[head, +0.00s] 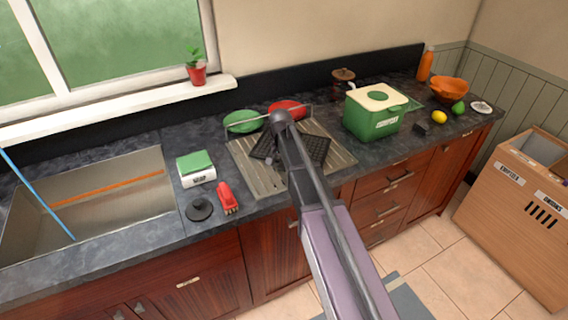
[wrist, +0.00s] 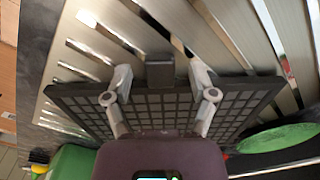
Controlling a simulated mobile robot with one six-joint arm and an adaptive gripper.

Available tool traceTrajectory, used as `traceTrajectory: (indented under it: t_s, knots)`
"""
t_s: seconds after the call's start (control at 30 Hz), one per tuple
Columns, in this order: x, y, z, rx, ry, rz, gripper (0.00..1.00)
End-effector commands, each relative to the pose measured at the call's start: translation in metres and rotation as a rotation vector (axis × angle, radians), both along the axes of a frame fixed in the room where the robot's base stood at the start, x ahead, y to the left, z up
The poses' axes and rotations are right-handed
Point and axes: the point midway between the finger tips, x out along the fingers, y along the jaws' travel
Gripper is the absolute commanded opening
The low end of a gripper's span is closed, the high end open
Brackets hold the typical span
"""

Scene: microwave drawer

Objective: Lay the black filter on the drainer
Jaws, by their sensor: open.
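The black filter (head: 317,149) is a flat dark grid panel over the slatted metal drainer (head: 335,162). In the wrist view the filter (wrist: 75,98) spans the picture, with a small block-like tab (wrist: 160,72) on its edge and the drainer's slats (wrist: 110,66) beyond. It looks flat on the drainer, but I cannot tell whether all of it touches. My gripper (wrist: 161,78) is open, its fingers spread on either side of the tab.
A green plate (head: 243,121) and a red plate (head: 288,108) stand at the drainer's back. A green box (head: 372,113) with a cream lid is to the right. A scale (head: 196,168), a red item (head: 227,198) and a black disc (head: 199,209) are left, beside the sink (head: 90,205).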

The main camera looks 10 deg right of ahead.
Motion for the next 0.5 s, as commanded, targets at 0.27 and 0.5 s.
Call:
traceTrajectory:
  t_s: [0.27,0.5]
  knots:
    - [0.0,0.0,0.017,0.0,0.0,0.0,0.73]
    - [-0.001,0.0,0.037,0.0,0.0,0.0,0.73]
